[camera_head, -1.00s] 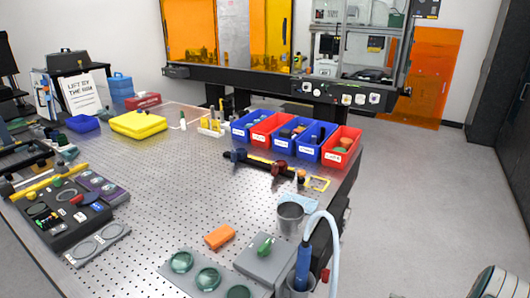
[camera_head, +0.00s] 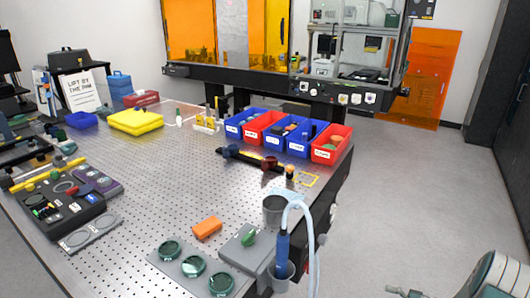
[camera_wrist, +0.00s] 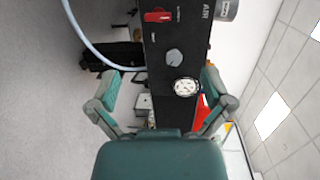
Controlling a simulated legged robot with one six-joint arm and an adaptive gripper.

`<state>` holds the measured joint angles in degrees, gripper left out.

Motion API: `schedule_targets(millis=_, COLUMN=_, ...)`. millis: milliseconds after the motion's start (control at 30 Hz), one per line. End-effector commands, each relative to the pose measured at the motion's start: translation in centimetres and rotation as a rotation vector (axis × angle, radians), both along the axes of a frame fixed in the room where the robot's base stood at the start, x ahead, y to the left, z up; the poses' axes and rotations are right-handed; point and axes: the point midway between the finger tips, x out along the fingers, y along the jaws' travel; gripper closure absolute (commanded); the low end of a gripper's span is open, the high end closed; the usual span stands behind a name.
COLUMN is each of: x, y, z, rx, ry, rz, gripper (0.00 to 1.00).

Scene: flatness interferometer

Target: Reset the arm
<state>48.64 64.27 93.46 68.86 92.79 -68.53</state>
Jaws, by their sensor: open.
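My gripper (camera_wrist: 160,76) is open, with its two green-grey fingers spread wide and nothing between them. Beyond the fingers in the wrist view is a dark panel (camera_wrist: 176,30) with a red switch, a grey knob and a round dial. I cannot tell how far the panel is from the fingertips. In the head view, a grey-green part of my arm (camera_head: 497,272) shows at the lower right corner, over the floor and apart from the table. The rest of the arm is out of that view.
The perforated table (camera_head: 150,185) fills the left and middle. Blue and red bins (camera_head: 331,144) line its back right. A grey cup (camera_head: 274,208) and a blue-handled tool (camera_head: 282,248) with a pale hose are at its right edge. The floor (camera_head: 420,190) to the right is clear.

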Motion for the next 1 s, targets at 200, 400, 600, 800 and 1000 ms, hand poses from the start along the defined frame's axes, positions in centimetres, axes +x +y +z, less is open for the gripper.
schedule_targets(millis=200, x=0.5, y=1.9, z=3.2, rx=-0.068, ry=0.052, rz=0.088, gripper=0.0)
schedule_targets(millis=400, x=0.5, y=5.2, z=7.7, rx=-0.189, ry=0.13, rz=0.203, gripper=0.0)
schedule_targets(millis=600, x=-0.6, y=9.4, z=12.6, rx=-0.362, ry=0.216, rz=0.314, gripper=0.0)
schedule_targets(millis=800, x=-2.6, y=12.9, z=16.9, rx=-0.55, ry=0.275, rz=0.384, gripper=0.0)
schedule_targets(millis=1000, x=-5.3, y=15.9, z=20.6, rx=-0.749, ry=0.304, rz=0.411, gripper=0.0)
